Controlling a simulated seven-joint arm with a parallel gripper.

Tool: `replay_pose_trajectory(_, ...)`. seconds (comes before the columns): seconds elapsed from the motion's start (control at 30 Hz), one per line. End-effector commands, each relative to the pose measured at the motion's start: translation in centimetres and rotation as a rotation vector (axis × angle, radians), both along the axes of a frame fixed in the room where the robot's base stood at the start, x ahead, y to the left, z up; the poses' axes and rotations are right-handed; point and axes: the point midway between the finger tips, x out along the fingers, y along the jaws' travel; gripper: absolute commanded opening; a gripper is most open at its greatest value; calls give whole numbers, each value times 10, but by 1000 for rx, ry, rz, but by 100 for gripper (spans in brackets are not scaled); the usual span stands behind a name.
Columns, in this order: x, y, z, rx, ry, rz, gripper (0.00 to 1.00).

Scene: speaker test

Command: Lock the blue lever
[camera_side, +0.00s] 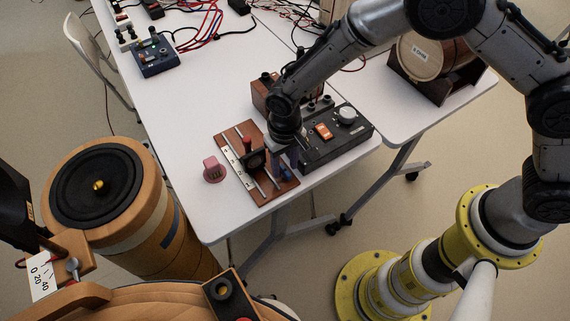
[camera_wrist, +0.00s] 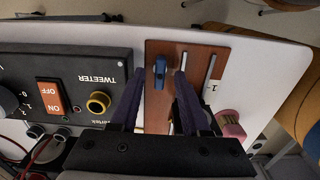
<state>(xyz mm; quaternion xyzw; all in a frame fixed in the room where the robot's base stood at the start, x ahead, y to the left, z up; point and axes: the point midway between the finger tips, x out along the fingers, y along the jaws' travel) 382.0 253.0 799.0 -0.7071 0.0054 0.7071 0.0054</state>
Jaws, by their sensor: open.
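The blue lever (camera_wrist: 160,68) is a small blue handle on a reddish-brown wooden board (camera_wrist: 197,50) with metal slots. In the side view the blue lever (camera_side: 285,173) is at the board's right side, partly hidden by my gripper. My gripper (camera_wrist: 159,78) is open and points down at the board. In the wrist view the blue lever shows between the fingertips, with a gap on both sides. I cannot tell if the fingertips are level with it. In the side view my gripper (camera_side: 281,161) is over the board's right part. A red-topped lever (camera_side: 247,141) stands on the same board.
A black box marked TWEETER (camera_wrist: 75,70) with an orange switch (camera_wrist: 53,97) stands close beside the board. A pink block (camera_side: 213,169) sits on the white table (camera_side: 190,120) left of the board. A blue device (camera_side: 153,55) and cables lie farther back. The table's left middle is clear.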

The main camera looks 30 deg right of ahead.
Motion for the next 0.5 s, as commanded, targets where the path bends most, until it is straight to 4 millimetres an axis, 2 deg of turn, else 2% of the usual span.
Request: replay_pose_trajectory(0.5, 1, 0, 102, 3, -4, 0, 46)
